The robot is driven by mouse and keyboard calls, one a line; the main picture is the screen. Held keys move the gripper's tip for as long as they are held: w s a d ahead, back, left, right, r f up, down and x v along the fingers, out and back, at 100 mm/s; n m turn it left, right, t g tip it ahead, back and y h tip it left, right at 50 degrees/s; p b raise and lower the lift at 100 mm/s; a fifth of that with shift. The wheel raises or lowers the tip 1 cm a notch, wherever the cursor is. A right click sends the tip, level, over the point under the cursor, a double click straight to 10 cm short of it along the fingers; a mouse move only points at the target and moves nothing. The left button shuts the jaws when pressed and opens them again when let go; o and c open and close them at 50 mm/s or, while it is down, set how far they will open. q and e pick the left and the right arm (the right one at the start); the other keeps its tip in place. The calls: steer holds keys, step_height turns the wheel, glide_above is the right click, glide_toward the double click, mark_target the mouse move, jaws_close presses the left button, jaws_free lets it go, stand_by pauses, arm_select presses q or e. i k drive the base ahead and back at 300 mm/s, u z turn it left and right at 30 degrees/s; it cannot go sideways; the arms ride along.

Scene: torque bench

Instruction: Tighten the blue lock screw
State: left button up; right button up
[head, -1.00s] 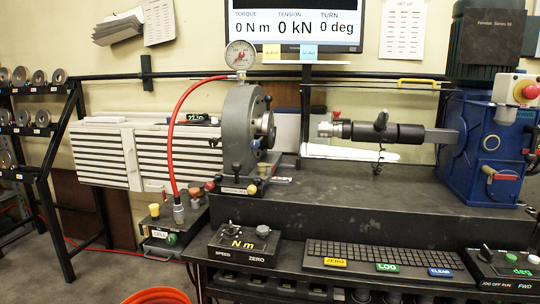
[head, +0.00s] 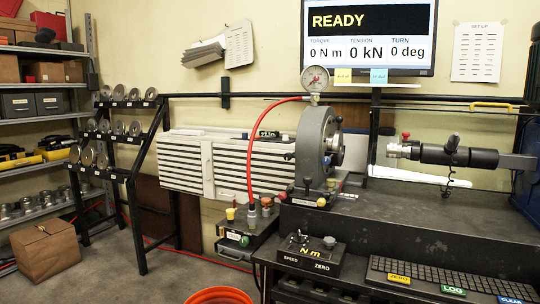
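I cannot make out a blue lock screw in the head view. The grey round housing (head: 317,145) stands on the left end of the dark bench, with a dial gauge (head: 315,79) on top and a red hose (head: 250,150) running down from it. Small knobs with red, yellow and dark tips sit around the foot of the housing; one is a red knob (head: 282,196). A dark cylindrical tool (head: 460,155) with a silver front end is held level to the right of the housing, apart from it. Neither of my grippers is in view.
A monitor (head: 368,40) reads READY, 0 N m, 0 kN, 0 deg. A control box (head: 311,254) and keyboard (head: 450,276) lie along the bench front. An orange bucket (head: 220,296) and a brown bag (head: 45,250) stand on the floor. Shelves (head: 48,140) fill the left.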

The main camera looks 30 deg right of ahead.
mark_target(326, 160)
steer(key=i, duration=1.2)
steer(key=z, duration=0.65)
